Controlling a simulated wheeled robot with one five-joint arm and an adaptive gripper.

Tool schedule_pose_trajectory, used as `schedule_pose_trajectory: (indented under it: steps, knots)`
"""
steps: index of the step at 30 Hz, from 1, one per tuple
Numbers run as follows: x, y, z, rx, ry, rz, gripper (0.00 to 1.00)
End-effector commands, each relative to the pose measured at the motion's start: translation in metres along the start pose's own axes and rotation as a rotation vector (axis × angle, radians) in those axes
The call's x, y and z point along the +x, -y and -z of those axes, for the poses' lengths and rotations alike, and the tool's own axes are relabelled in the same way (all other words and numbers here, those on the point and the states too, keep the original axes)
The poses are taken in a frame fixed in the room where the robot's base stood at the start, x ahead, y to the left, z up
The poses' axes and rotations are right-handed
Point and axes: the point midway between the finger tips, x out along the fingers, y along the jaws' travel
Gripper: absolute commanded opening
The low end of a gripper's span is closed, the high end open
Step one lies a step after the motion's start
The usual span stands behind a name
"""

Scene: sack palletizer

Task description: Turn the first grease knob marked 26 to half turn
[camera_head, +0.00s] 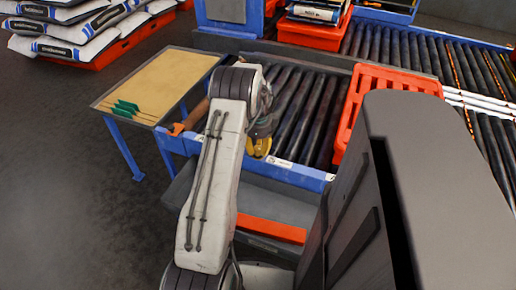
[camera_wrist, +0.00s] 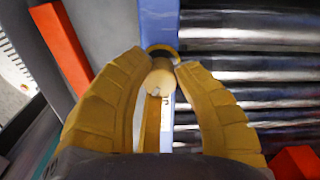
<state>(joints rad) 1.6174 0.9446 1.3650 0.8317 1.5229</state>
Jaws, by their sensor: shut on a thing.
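My gripper (camera_head: 258,147) has yellow fingers and is low at the blue front rail (camera_head: 300,178) of the roller conveyor. A dark-yellow ring shows just beyond the cap, between the fingertips. No number can be read on the knob, and its turn angle cannot be told. In the head view my gripper and arm hide the knob.
A red slatted pallet (camera_head: 385,82) stands on the rollers (camera_head: 305,105) at the right. A side table (camera_head: 160,80) with green-ended rods (camera_head: 127,107) is at the left. Stacked sacks (camera_head: 80,30) lie on a red pallet at the back left. Grey floor is clear at the left.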

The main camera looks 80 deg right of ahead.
Motion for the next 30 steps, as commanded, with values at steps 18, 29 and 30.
schedule_pose_trajectory:
  steps: [18,29,30]
  knots:
    - [0.0027,-0.0022,0.0001,0.029,0.000,-0.007,0.31]
    - [0.0008,-0.0006,0.0001,0.028,0.000,-0.002,0.55]
    - [0.0007,-0.0005,0.0001,0.028,0.000,-0.002,0.55]
